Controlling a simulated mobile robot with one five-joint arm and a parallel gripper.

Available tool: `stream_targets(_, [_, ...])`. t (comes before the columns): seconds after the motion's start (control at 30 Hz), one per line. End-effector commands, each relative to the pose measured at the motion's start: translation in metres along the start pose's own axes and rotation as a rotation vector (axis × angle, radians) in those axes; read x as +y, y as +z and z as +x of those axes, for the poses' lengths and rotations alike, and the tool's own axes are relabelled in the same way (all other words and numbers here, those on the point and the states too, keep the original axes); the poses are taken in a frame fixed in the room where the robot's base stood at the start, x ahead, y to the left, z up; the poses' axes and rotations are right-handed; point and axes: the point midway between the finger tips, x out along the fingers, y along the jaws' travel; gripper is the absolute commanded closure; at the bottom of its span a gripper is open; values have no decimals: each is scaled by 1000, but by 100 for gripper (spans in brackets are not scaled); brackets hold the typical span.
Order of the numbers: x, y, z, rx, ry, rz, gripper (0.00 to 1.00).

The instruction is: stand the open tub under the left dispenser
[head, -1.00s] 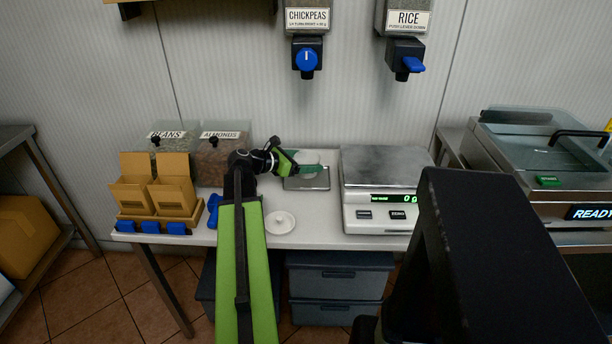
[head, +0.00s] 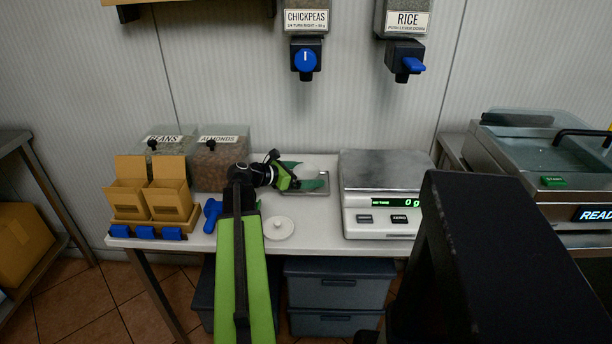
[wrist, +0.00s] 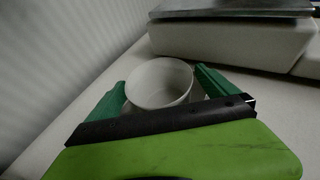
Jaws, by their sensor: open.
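The open tub (wrist: 160,88) is white, round and upright, and looks empty in the wrist view. My gripper (wrist: 160,92) is open, with one green finger on each side of the tub. In the head view my gripper (head: 304,174) is over the metal plate (head: 305,191) on the table, below the left dispenser, CHICKPEAS (head: 306,56), which has a blue knob. The right dispenser, RICE (head: 406,58), has a blue lever.
A scale (head: 385,215) reading 0 g stands right of the plate. A white round lid (head: 278,228) and a blue scoop-like tool (head: 211,214) lie in front. BEANS and ALMONDS bins (head: 220,166) and cardboard boxes (head: 170,196) stand left. A sealing machine (head: 550,180) is at right.

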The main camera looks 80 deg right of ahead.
Motion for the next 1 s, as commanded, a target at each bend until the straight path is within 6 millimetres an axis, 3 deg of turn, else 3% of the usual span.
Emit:
stream_targets(0.1, [0,5,-7,0,2,-1,3])
stream_targets(0.33, [0,6,-54,0,3,-2,3])
stream_targets(0.5, [0,4,-74,0,2,0,3])
stream_targets(1.0, [0,3,-77,0,1,0,3])
